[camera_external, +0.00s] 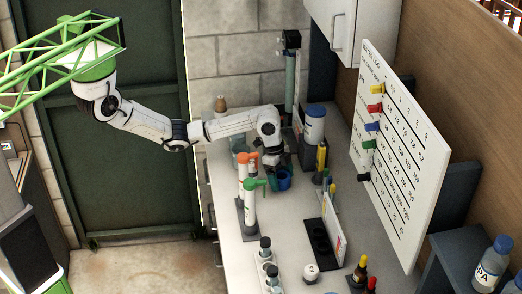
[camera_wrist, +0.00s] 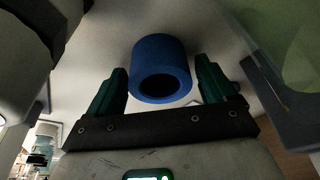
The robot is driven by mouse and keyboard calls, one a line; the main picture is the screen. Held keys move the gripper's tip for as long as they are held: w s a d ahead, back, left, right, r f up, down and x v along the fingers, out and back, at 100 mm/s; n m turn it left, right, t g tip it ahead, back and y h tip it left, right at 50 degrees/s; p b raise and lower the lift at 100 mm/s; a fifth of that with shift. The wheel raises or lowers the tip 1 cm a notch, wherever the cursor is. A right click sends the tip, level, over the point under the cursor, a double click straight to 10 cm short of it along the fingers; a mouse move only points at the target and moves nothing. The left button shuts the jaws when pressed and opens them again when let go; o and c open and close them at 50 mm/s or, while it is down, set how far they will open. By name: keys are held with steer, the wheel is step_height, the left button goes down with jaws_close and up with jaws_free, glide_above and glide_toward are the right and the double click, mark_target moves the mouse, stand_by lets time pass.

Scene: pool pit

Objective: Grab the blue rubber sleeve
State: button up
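The blue rubber sleeve (camera_wrist: 160,56) is a short hollow cylinder in the wrist view, with its dark opening facing the camera. It sits between the two green fingers of my gripper (camera_wrist: 160,88). Gaps show between the sleeve and both fingers, so the gripper is open around or just short of it. In the external view the blue sleeve (camera_external: 284,178) is on the counter, partly hidden by my gripper (camera_external: 272,170) and the bottles in front.
A black tray (camera_external: 320,240) and a whiteboard (camera_external: 405,170) are further right.

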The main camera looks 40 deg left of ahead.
steer(key=c, duration=1)
steer(key=shift+c, duration=0.2)
steer(key=shift+r, duration=0.1)
